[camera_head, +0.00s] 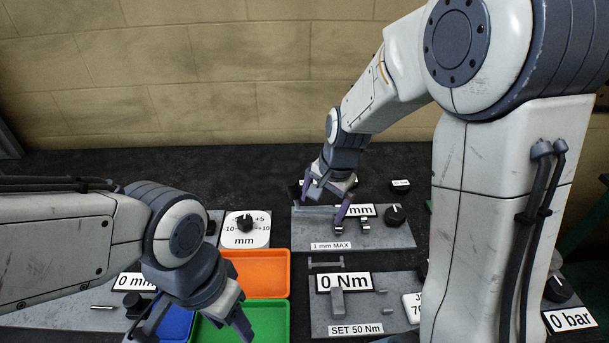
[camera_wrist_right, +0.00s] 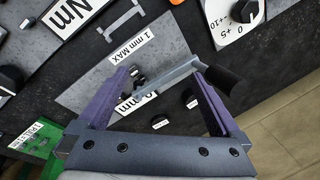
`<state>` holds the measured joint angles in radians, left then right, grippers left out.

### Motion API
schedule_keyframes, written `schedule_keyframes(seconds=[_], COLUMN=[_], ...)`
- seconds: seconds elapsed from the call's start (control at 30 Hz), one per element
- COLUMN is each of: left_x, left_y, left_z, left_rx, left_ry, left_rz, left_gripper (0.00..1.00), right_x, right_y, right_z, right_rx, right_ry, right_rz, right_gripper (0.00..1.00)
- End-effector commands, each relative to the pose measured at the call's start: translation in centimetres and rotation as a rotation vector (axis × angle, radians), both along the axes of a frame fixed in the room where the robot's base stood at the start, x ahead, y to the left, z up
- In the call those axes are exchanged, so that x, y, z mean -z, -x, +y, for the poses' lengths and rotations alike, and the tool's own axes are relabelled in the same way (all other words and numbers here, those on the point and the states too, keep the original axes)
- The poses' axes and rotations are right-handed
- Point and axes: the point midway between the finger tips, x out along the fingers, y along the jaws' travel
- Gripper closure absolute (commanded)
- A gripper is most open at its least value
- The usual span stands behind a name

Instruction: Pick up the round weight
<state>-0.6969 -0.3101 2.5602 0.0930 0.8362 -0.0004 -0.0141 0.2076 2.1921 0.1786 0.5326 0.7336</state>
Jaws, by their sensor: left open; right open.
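No piece in view is plainly marked as the round weight. Small dark pieces lie behind the 1 mm MAX plate, one (camera_head: 400,185) with a white label; the right wrist view shows a dark rounded piece (camera_wrist_right: 190,99) near the right finger. I cannot tell which is the weight. My right gripper (camera_head: 325,199) is open above the plate (camera_head: 380,238). In the right wrist view its purple fingers (camera_wrist_right: 163,74) stand apart, with a grey bar (camera_wrist_right: 172,78) ending in a black cylinder (camera_wrist_right: 222,77) seen between and beyond them. Contact is unclear. My left gripper (camera_head: 195,328) is open, low over the trays.
An orange tray (camera_head: 265,270) and a green tray (camera_head: 268,318) stand left of the SET 50 Nm plate (camera_head: 355,328). A white mm dial (camera_head: 245,229) lies left of the 1 mm MAX plate. A black knob (camera_head: 395,216) stands on that plate's right. A wall closes the back.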

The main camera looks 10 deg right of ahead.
Motion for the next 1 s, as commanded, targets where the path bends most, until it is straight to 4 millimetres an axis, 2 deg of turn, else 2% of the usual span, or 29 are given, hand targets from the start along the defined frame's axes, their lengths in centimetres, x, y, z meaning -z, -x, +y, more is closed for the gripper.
schedule_keyframes(seconds=[0.03,0.27,0.5,0.6,0.77,1.0], left_x=[-0.3,-0.3,-0.5,-0.6,-0.7,-1.2], left_y=[0.0,0.0,0.0,0.0,0.0,0.0], left_z=[0.0,0.0,0.0,0.0,0.0,0.0], left_rx=[0.000,0.000,0.000,0.000,0.000,0.000], left_ry=[0.000,0.000,0.000,0.000,0.000,0.000], left_rz=[0.000,0.000,0.000,0.000,0.000,0.000], left_gripper=[0.50,0.50,0.50,0.50,0.50,0.50], right_x=[0.1,0.3,1.2,1.5,2.1,5.4], right_y=[-1.3,-6.9,-13.9,-15.9,-17.4,-18.5], right_z=[-1.0,-1.6,-3.5,-4.1,-4.5,-3.7], right_rx=[0.094,0.561,1.188,1.379,1.523,1.540], right_ry=[-0.019,-0.174,-0.397,-0.470,-0.524,-0.531], right_rz=[0.001,0.041,0.124,0.160,0.192,0.197], right_gripper=[0.00,0.00,0.00,0.00,0.00,0.00])
